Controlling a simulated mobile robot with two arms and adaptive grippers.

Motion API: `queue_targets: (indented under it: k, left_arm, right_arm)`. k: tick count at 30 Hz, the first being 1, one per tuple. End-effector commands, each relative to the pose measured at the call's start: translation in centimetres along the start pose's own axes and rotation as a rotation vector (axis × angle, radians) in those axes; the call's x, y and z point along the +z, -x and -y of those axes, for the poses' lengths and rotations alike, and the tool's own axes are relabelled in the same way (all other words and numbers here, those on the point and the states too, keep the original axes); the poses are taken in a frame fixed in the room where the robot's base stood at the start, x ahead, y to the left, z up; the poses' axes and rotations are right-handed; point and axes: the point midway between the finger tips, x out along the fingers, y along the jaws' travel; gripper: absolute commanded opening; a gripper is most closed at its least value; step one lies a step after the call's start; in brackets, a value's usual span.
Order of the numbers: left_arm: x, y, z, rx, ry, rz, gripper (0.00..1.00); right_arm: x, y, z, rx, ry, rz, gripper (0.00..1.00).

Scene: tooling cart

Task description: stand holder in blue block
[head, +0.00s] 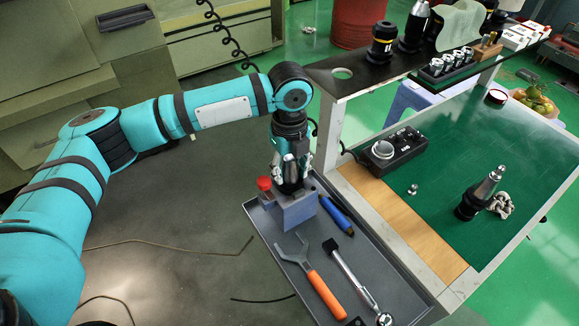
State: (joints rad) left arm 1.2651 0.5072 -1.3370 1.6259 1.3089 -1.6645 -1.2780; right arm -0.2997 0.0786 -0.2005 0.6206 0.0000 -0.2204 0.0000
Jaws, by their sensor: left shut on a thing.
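The blue block (293,212) stands at the far end of a grey tray. A tool holder (290,168) with a metal taper pointing up and a dark collar is directly over the block's top. My left gripper (290,177) reaches down from above and is shut on this holder, with fingers on both sides of it. The holder looks upright. The gripper hides part of it, and I cannot tell whether its lower end is inside the block or just above it. My right gripper is not in view.
The grey tray (262,222) also holds a blue-handled tool (337,215), an orange-handled wrench (311,272) and a ratchet (352,276). A red knob (264,184) is beside the block. A black shelf (365,74) rises behind.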

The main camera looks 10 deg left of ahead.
Motion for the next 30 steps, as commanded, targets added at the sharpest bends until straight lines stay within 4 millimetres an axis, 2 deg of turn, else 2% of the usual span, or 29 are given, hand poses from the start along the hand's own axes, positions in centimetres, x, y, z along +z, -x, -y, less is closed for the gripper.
queue_targets:
  k: [3,4,9,22,26,30]
  left_arm:
    - [0.0,0.2,0.1,-0.005,0.000,0.001,0.00]
    - [0.0,0.2,0.1,-0.004,0.000,0.001,0.44]
    - [0.0,0.1,0.1,-0.003,0.000,0.001,0.66]
    - [0.0,0.0,-0.1,0.006,0.000,-0.001,0.67]
    - [0.0,1.6,0.0,0.001,0.000,0.001,0.67]
    - [0.0,4.6,0.1,-0.002,-0.001,0.002,0.67]
  right_arm:
    - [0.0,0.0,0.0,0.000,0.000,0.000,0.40]
    - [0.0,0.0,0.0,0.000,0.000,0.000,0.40]
    - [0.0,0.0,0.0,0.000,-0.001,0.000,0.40]
    - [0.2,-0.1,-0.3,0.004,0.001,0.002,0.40]
    - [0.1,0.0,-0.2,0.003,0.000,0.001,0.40]
    - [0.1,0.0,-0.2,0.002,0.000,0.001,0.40]
